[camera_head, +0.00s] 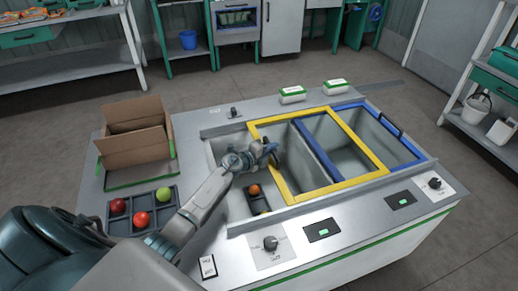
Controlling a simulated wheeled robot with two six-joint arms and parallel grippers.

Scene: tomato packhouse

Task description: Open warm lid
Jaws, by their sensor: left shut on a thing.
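The counter has a sunken bin with a yellow-framed lid (332,188) and a blue-framed lid (409,146). The yellow frame lies over the middle and overlaps part of the blue one. Which lid is the warm one is not readable here. My left gripper (270,151) is at the left side bar of the yellow frame, shut on what looks like its dark handle, mostly hidden by the fingers. The left part of the bin is uncovered, with an orange tomato (254,189) in a dark tray there. My right gripper is not in view.
An open cardboard box (136,150) and a dark divided tray (119,227) with red and green tomatoes stand left on the counter. Two white-and-green boxes (292,94) (335,87) sit behind the bin. A knob (270,243) and small displays line the front.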

